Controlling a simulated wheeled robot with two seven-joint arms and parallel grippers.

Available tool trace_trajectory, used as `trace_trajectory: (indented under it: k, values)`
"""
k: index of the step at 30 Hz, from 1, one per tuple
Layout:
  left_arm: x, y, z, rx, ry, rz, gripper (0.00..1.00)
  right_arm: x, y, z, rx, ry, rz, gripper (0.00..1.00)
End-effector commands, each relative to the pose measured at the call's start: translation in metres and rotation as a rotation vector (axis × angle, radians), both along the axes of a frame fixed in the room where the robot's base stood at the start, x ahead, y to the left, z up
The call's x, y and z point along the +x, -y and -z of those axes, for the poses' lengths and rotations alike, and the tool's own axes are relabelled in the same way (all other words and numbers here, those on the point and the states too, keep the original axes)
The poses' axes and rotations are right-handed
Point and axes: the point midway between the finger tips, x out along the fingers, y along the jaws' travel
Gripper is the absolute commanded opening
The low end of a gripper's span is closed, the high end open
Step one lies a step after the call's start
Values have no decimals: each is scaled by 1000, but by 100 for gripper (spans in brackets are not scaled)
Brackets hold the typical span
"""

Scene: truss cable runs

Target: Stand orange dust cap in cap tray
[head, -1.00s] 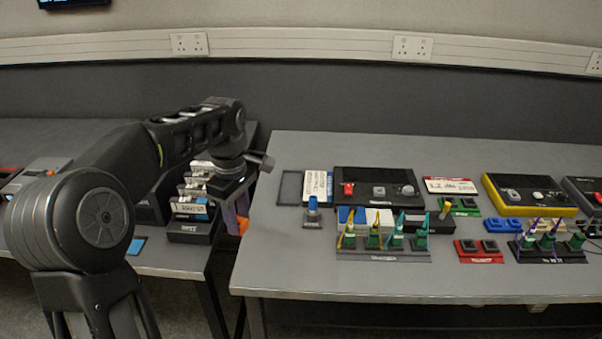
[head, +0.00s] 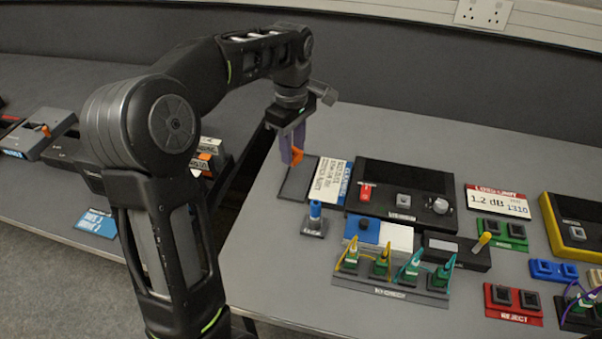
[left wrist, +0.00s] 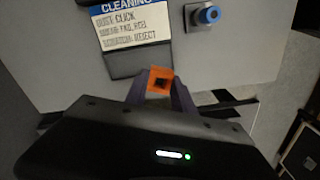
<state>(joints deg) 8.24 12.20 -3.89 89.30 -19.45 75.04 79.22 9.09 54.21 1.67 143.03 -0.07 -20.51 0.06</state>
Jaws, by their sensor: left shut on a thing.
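The orange dust cap (head: 297,157) is held between the fingertips of my left gripper (head: 290,154). It also shows in the left wrist view (left wrist: 160,80), with a dark square opening facing the camera. My left gripper is shut on the cap, pointing down. A flat dark tray (head: 296,188), which looks like the cap tray, lies at the left end of the right bench. The gripper and cap appear above its far part; contact cannot be told. The tray also shows in the left wrist view (left wrist: 125,65), just beyond the cap. My right gripper is out of view.
A cleaning card (head: 328,180) lies right beside the tray. A blue-topped post (head: 315,218) stands in front of them. A black device (head: 405,190) and a connector rack (head: 390,286) are further right. A gap separates the two benches.

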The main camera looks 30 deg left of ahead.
Motion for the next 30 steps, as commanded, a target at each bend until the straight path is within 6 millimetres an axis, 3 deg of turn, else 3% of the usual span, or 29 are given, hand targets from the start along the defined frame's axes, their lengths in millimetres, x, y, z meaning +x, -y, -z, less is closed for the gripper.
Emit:
trace_trajectory:
  k: [12,23,30]
  values:
    - [0,0,49,-1,-2,0,0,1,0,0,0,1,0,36]
    - [0,0,55,-1,-2,0,0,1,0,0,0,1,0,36]
    - [-1,0,90,-1,-5,0,0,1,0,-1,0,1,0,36]
